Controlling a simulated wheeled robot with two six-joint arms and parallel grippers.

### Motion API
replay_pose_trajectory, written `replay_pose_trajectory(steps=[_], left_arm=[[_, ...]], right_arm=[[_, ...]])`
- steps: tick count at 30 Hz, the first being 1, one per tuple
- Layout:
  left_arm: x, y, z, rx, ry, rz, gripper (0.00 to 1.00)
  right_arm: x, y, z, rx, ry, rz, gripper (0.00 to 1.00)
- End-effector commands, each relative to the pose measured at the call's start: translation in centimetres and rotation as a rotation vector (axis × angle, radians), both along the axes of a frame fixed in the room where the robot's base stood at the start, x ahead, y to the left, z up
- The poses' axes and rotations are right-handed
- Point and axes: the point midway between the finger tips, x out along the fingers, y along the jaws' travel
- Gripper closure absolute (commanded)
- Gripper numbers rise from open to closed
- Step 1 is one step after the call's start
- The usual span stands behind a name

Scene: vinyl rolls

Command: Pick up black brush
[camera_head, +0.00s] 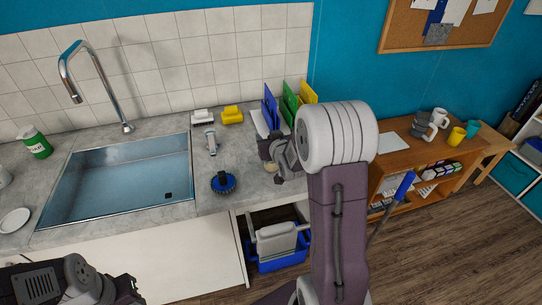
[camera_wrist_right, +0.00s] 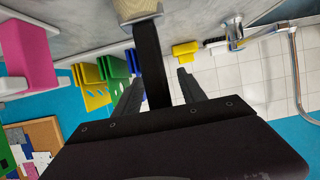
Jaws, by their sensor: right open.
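The black brush (camera_wrist_right: 153,60) shows in the right wrist view as a dark handle with a pale beige round end (camera_wrist_right: 137,9). Its handle lies between the two fingers of my right gripper (camera_wrist_right: 160,88), which is open with a gap visible on both sides. In the head view my right gripper (camera_head: 274,155) is low over the counter at the right of the sink, and the brush's beige end (camera_head: 271,168) shows beside it; the rest is mostly hidden. My left gripper (camera_head: 126,291) is at the bottom left, its fingers not clear.
On the counter (camera_head: 243,155) are a blue round brush (camera_head: 223,183), a white brush (camera_head: 210,141), a yellow item (camera_head: 232,114) and a rack of coloured boards (camera_head: 290,98). The sink (camera_head: 130,180) is left.

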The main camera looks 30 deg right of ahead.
Motion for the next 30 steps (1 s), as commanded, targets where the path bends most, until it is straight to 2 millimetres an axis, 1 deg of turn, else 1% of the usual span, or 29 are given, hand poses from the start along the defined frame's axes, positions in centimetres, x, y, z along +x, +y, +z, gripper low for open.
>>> replay_pose_trajectory(steps=[2, 3, 5, 6, 8, 30], left_arm=[[0.0, 0.0, 0.0, 0.0, 0.0, 0.0, 0.64], [0.0, 0.0, 0.0, 0.0, 0.0, 0.0, 0.64], [-0.01, 0.0, 0.0, 0.0, 0.0, 0.0, 0.64], [-0.01, 0.0, 0.0, 0.0, 0.0, 0.0, 0.64], [0.0, 0.0, 0.0, 0.0, 0.0, 0.0, 0.64], [0.0, 0.0, -0.01, 0.0, 0.0, 0.0, 0.64]], right_arm=[[-0.02, 0.01, 0.02, 0.0, 0.0, 0.0, 0.52], [-0.03, 0.01, 0.02, 0.0, 0.0, 0.0, 0.57], [-0.03, 0.0, 0.02, 0.0, 0.0, 0.0, 0.74], [-0.04, 0.0, 0.03, 0.0, 0.0, 0.0, 0.85], [-0.04, 0.0, 0.03, 0.0, 0.0, 0.0, 1.0], [-0.11, 0.03, -0.11, 0.001, 0.004, 0.0, 1.0]])
